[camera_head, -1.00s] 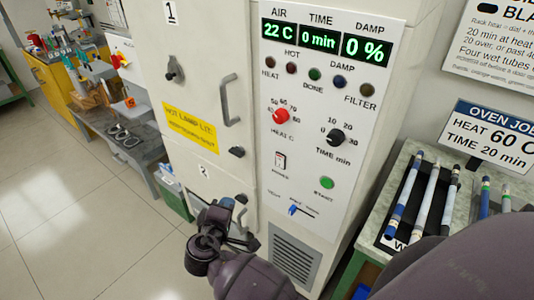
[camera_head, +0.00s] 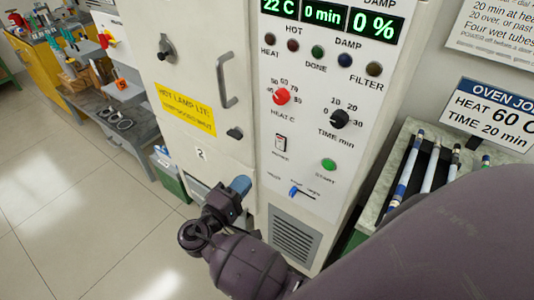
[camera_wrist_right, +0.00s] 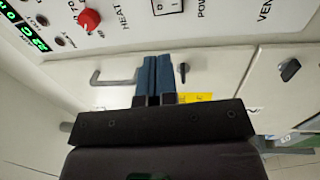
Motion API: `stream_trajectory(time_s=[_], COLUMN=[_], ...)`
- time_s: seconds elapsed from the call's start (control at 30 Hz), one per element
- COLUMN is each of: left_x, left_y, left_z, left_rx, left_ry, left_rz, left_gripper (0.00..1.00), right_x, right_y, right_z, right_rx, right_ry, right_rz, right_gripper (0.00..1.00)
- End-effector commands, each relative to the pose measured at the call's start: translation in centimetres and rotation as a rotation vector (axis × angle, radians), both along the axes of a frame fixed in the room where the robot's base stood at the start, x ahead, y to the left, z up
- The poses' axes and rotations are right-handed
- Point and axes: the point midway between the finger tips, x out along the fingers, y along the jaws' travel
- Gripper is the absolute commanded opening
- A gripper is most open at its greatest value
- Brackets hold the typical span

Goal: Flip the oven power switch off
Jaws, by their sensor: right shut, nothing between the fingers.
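The power switch (camera_head: 281,143) is a small rocker in a dark frame, low on the left of the white oven panel (camera_head: 300,180). Its on or off position is too small to read. In the right wrist view the power switch (camera_wrist_right: 168,6) is cut by the top edge. My right gripper (camera_head: 241,185) is shut and empty, with blue fingers, below and left of the switch and apart from it. The right wrist view shows its closed fingertips (camera_wrist_right: 157,60) below the switch in the picture. My left gripper is not in view.
Near the switch are the red heat knob (camera_head: 281,96), black time knob (camera_head: 339,118), green start button (camera_head: 328,164) and blue slider (camera_head: 294,191). The displays (camera_head: 322,14) are lit. A door handle (camera_head: 227,80) sticks out left. A rod tray (camera_head: 405,215) stands right.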

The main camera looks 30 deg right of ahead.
Motion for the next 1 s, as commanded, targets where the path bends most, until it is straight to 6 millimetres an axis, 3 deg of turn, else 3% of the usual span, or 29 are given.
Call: stream_trajectory(time_s=[0.17, 0.7, 1.0], left_x=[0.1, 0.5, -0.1], left_y=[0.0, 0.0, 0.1], left_z=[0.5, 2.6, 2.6], left_rx=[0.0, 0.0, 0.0], left_ry=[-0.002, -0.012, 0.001], left_rz=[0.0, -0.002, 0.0], left_gripper=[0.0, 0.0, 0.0], right_x=[0.7, 4.2, 5.2], right_y=[-1.6, -9.9, -12.5], right_z=[0.4, 1.6, 1.7], right_rx=[-0.002, -0.002, 0.0], right_ry=[-0.002, 0.0, 0.001], right_rz=[0.001, 0.0, 0.001], right_gripper=[0.0, 0.0, 0.0])
